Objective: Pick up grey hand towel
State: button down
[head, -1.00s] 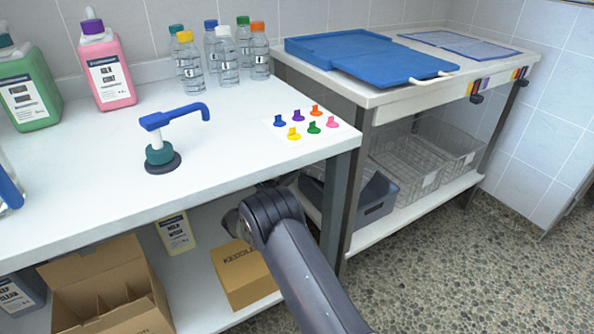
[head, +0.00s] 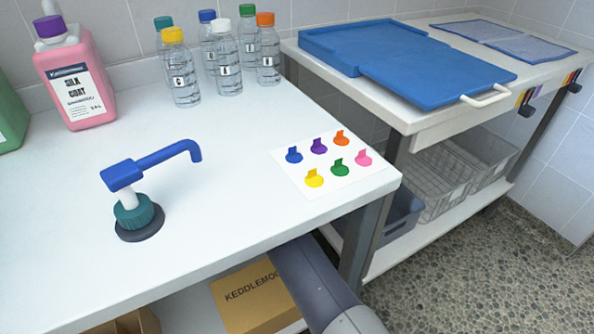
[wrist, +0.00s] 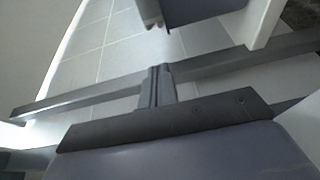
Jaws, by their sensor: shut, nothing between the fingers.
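I cannot make out a grey hand towel in any view. In the wrist view my gripper (wrist: 158,82) is shut and empty, its narrow fingers together in front of a wide dark bracket. Pale tiles and a dark slanted rail show behind it. In the head view my arm passes under the front edge of the white bench (head: 260,225), and the gripper is hidden below the bench top.
A blue pump (head: 150,175), several capped bottles (head: 228,65), a pink jug (head: 75,85) and a card of coloured tabs (head: 325,175) stand on the bench. A blue tray (head: 430,70) lies on the right bench, above wire baskets (head: 445,180). A cardboard box (head: 250,300) sits below.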

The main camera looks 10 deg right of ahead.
jog(key=b+x, duration=0.4)
jog(key=x, duration=0.6)
jog(key=shift+s, duration=2.2)
jog(key=shift+s+d, duration=0.2)
jog(key=shift+s, duration=1.15)
jog(key=shift+s+d, duration=0.15)
jog(key=shift+s, duration=1.2)
jog(key=shift+a, duration=0.1)
